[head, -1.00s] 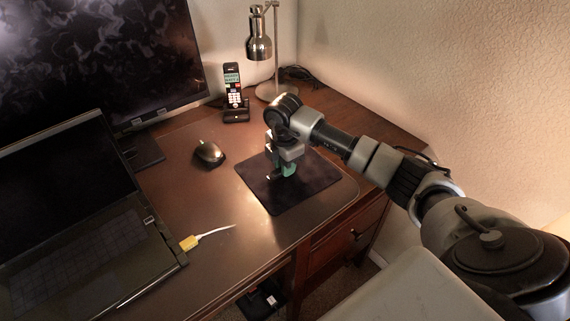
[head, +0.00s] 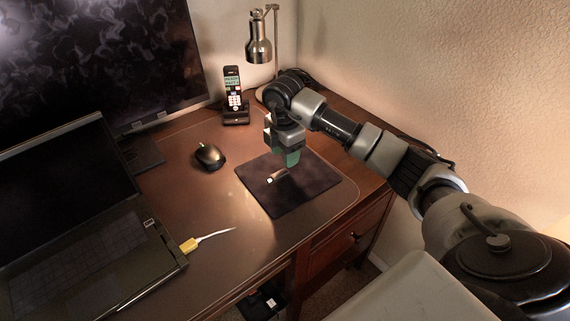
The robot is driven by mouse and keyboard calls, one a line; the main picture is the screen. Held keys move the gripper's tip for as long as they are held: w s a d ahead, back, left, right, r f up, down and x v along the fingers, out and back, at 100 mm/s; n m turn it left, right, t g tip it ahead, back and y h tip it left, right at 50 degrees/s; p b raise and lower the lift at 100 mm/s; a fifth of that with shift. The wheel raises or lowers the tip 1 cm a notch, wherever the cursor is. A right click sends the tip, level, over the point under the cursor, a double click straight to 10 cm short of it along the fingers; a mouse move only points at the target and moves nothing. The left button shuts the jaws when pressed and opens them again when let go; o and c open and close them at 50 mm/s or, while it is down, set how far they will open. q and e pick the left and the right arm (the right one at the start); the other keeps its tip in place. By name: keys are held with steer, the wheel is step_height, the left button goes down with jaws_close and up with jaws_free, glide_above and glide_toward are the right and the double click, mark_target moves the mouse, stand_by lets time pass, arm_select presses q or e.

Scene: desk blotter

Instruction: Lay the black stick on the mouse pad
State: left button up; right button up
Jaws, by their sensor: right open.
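The mouse pad (head: 300,195) is a dark square lying on the desk blotter, right of the middle of the head view. The black stick (head: 278,175) is short and dark with a pale end, and it lies on the mouse pad near its upper left part. My right gripper (head: 288,160), with greenish fingers, points down just above and slightly right of the stick. It is open and appears apart from the stick. My left gripper is not in view.
A black mouse (head: 209,157) sits left of the pad. A cordless phone (head: 234,97) and a metal lamp (head: 258,45) stand behind. A laptop (head: 85,240) and a cable with a yellow plug (head: 190,245) are at left. The blotter (head: 225,205) is clear around the pad's left side.

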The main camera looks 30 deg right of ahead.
mark_target(284, 171)
step_height(284, 171, up, 7)
steer(key=shift+f, duration=0.2)
